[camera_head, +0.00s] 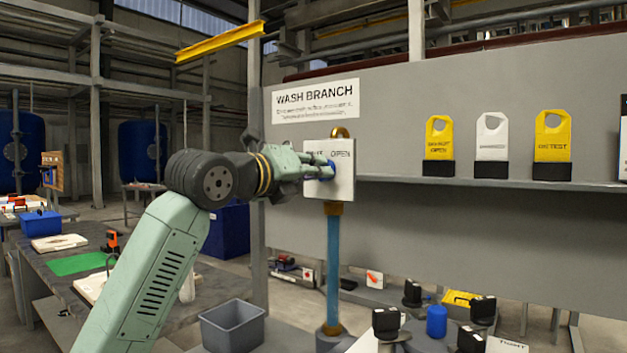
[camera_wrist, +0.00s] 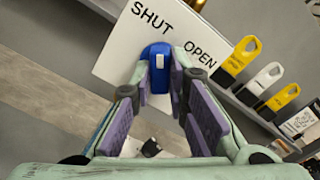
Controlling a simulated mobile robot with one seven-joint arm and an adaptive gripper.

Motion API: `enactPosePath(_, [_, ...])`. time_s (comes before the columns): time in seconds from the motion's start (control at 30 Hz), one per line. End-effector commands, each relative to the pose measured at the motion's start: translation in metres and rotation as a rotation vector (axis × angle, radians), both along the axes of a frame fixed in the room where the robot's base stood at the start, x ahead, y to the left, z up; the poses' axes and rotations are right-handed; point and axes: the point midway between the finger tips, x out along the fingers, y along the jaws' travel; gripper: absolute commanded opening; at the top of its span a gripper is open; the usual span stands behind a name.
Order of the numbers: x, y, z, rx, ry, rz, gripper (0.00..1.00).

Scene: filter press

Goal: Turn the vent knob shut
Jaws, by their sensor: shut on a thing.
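The blue vent knob (camera_wrist: 157,52) sits on a white plate (camera_wrist: 117,53) with the words SHUT and OPEN. In the wrist view its white mark lies upright in the picture, below the word SHUT, with OPEN off to the right. My gripper (camera_wrist: 161,84) is shut on the knob, one finger on each side. In the head view my gripper (camera_head: 322,168) reaches the plate (camera_head: 344,180) from the left. The knob (camera_head: 331,170) shows only partly there, and my fingers cover part of the word SHUT.
The plate stands on a blue pipe (camera_head: 334,262) before a grey panel (camera_head: 400,120) with a WASH BRANCH sign (camera_head: 316,101). A shelf (camera_head: 480,184) at right holds yellow and white tags. A grey bin (camera_head: 232,326) and a cluttered bench (camera_head: 75,245) stand lower left.

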Motion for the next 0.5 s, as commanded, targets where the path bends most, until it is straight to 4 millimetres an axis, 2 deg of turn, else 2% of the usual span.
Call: enactPosePath(0.5, [0.0005,0.0013,0.0007,-0.151,0.106,0.002,0.00])
